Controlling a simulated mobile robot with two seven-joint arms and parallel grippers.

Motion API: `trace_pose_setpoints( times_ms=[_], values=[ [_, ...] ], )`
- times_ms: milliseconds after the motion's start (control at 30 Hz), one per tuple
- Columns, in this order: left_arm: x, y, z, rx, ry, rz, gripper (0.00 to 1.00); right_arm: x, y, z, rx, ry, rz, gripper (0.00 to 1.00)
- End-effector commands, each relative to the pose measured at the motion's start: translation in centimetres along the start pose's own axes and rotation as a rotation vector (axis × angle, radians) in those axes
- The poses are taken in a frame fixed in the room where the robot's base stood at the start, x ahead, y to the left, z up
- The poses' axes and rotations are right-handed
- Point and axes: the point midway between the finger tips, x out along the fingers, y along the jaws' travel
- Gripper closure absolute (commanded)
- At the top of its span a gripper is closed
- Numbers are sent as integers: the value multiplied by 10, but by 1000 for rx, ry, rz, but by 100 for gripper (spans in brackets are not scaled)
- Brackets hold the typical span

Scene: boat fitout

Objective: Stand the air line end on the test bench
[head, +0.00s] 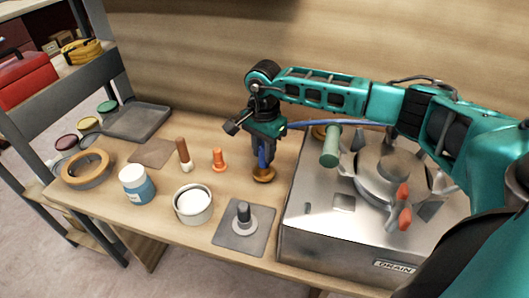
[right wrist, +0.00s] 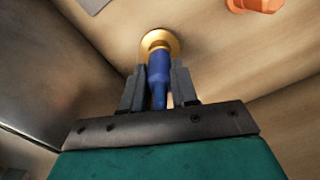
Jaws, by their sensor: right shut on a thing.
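The air line end (head: 264,174) has a blue body and a round brass foot. It stands upright, foot down, at the bench surface just left of the steel drain unit; I cannot tell whether the foot touches the wood. My right gripper (head: 262,151) points down and is shut on the blue body. In the right wrist view the gripper's fingers (right wrist: 160,88) flank the blue body (right wrist: 159,72), with the brass foot (right wrist: 160,43) beyond them. A blue hose (head: 335,123) runs right from the gripper. The test bench (head: 215,130) is a wooden top. My left gripper is out of view.
An orange fitting (head: 219,160) and a brown-handled tool (head: 183,154) stand left of the gripper. A white cup (head: 193,204), a blue-white jar (head: 137,185) and a grey plate with a post (head: 243,225) are nearer. The steel drain unit (head: 310,228) rises at right.

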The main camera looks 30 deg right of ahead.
Motion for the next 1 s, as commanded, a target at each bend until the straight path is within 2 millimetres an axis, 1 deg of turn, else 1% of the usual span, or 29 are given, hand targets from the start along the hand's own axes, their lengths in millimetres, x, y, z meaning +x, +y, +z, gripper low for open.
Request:
trace_pose_setpoints(
  times_ms=[33,100,300,433,467,700,733,1000],
  values=[
    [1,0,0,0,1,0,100,8,1,0,1,-1,3,100],
    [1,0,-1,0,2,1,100,13,0,0,0,0,0,100],
    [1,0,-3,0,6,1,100,12,0,0,0,1,-1,100],
    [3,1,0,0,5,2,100,17,0,0,0,0,-1,100],
    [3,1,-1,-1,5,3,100,17,0,0,0,1,0,71],
    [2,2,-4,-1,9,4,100,15,0,0,0,0,0,48],
    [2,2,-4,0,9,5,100,15,0,0,0,0,0,46],
    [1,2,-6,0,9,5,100,13,0,0,0,0,0,46]
  ],
)
